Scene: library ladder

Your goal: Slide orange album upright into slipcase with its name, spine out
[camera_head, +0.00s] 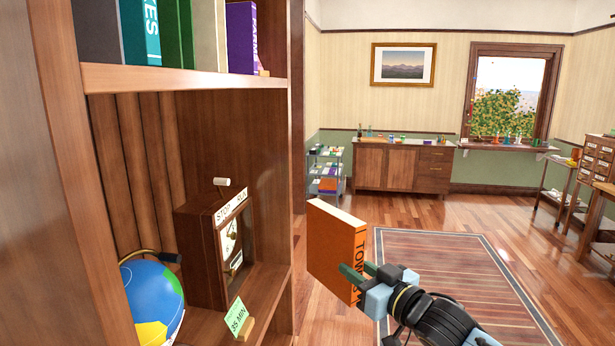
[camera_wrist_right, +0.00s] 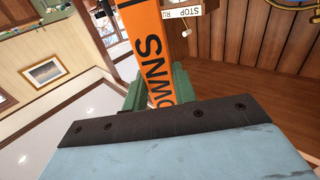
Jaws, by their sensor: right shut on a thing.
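The orange album (camera_head: 333,246) stands roughly upright in the air in the head view, beside the right edge of the wooden bookcase. My right gripper (camera_head: 362,273) is shut on the orange album near its spine, with green fingers on either side. The dark spine letters face my gripper and start "TOW"; the fingers hide part of them. In the right wrist view the orange spine (camera_wrist_right: 152,45) rises between the green fingers (camera_wrist_right: 158,92), its letters upside down. I cannot make out a slipcase with the album's name. My left gripper is not in view.
The bookcase (camera_head: 270,140) fills the left, with books (camera_head: 180,35) on its upper shelf. Below are a wooden clock box (camera_head: 205,255), a green "35 MIN" card (camera_head: 236,316) and a globe (camera_head: 152,300). A rug (camera_head: 450,270) and open floor lie to the right.

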